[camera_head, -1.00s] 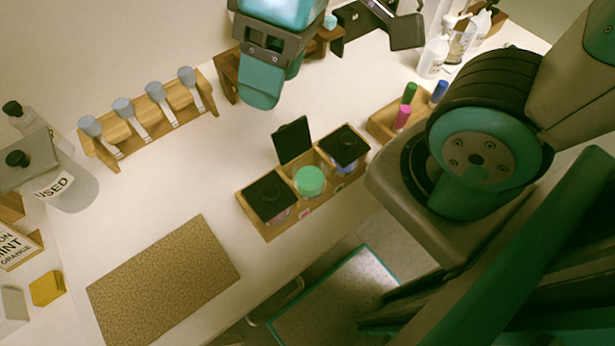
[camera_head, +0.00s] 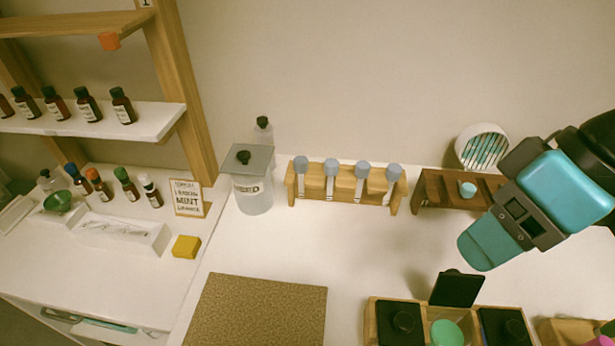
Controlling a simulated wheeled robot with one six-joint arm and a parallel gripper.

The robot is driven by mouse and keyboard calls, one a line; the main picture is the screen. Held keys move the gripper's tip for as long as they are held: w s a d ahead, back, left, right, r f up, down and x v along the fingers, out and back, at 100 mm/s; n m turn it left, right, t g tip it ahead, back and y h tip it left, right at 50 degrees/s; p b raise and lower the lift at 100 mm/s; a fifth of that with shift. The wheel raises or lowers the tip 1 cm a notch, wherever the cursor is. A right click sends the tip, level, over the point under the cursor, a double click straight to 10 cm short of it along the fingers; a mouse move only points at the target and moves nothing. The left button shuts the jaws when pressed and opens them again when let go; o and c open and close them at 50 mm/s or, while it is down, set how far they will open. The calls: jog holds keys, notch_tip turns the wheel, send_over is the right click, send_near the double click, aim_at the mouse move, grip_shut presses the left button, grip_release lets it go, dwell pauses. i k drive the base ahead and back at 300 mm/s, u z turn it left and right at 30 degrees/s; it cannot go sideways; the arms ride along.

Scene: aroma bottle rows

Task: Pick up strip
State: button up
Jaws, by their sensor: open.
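I cannot clearly make out a strip in the head view. An open white tray (camera_head: 118,236) lies on the left counter with something pale and long in it, too faint to name. A clear jar marked USED (camera_head: 253,196), with a grey lid, stands behind the table's left part; nothing can be told inside it. The teal and dark wrist part of my arm (camera_head: 520,215) hangs over the table at the right.
A wooden rack (camera_head: 345,172) holds several grey-topped droppers. A cork mat (camera_head: 262,312) lies in front. A box with black lids (camera_head: 440,312) is at the front right. A yellow block (camera_head: 186,247) sits left. The middle of the table is clear.

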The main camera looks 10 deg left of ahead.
aim_at(393, 172)
jog(key=k, duration=1.2)
jog(key=u, duration=0.55)
jog(key=i, duration=0.9)
jog(key=u, duration=0.5)
